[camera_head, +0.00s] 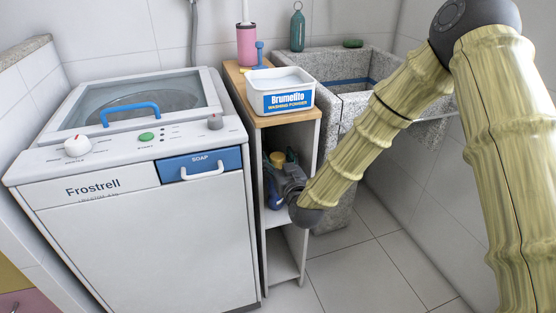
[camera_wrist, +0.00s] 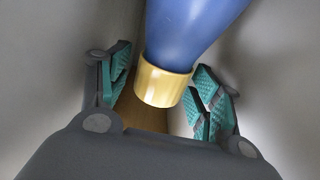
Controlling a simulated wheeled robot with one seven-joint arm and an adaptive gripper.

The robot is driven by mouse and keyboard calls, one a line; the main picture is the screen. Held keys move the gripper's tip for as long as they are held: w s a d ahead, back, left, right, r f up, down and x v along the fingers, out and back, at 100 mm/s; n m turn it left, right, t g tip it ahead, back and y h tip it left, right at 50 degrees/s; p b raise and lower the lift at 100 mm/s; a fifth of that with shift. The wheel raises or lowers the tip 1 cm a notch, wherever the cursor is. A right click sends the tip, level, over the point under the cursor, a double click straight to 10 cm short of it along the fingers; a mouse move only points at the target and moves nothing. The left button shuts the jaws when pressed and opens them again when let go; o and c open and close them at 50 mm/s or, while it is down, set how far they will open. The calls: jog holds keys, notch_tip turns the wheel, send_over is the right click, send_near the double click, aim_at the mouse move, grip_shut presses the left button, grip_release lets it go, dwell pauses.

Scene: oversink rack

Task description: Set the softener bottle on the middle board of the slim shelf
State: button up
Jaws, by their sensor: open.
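The softener bottle, blue with a yellow cap, shows in the wrist view (camera_wrist: 185,35), its cap towards my gripper. In the head view the bottle (camera_head: 271,195) is inside the slim shelf (camera_head: 309,140), just above the middle board (camera_head: 285,219), and partly hidden by my gripper. My gripper (camera_head: 285,178) reaches into that compartment from the right. In the wrist view its green-padded fingers (camera_wrist: 163,90) are spread on either side of the cap, with gaps visible. The bottle's base is hidden, so its contact with the board cannot be told.
The Frostrell washing machine (camera_head: 150,230) stands close on the shelf's left. The Brumelito powder tub (camera_head: 283,93), a pink container (camera_head: 246,45) and a blue-handled item (camera_head: 260,55) occupy the top board. A stone sink (camera_head: 345,95) stands behind right. Floor is free at right.

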jog(key=shift+r, duration=0.2)
jog(key=p+v, duration=0.3)
jog(key=v, duration=0.9)
jog(key=s+d+f+g+h, duration=0.1)
jog(key=s+d+f+g, duration=0.2)
jog(key=f, duration=0.4)
jog(key=s+d+f+m+g+h, duration=0.1)
jog(key=s+f+g, duration=0.1)
jog(key=s+f, duration=0.45)
jog(key=s+d+f+g, duration=0.2)
jog(key=s+f+g, duration=0.1)
jog(key=f, duration=0.6)
jog(key=s+d+f+m+g+h, duration=0.1)
jog(key=s+d+f+g, duration=0.2)
jog(key=s, duration=0.5)
jog(key=s+d+f+m+g+h, duration=0.1)
jog(key=s+d+f+g, duration=0.2)
jog(key=s, duration=0.6)
jog(key=s+d+f+m+g+h, duration=0.1)
jog(key=s+d+f+g, duration=0.2)
jog(key=s+d+f, duration=0.3)
jog(key=s+f, duration=0.1)
jog(key=s, duration=0.2)
jog(key=shift+d+h, duration=0.3)
jog(key=shift+s, duration=0.1)
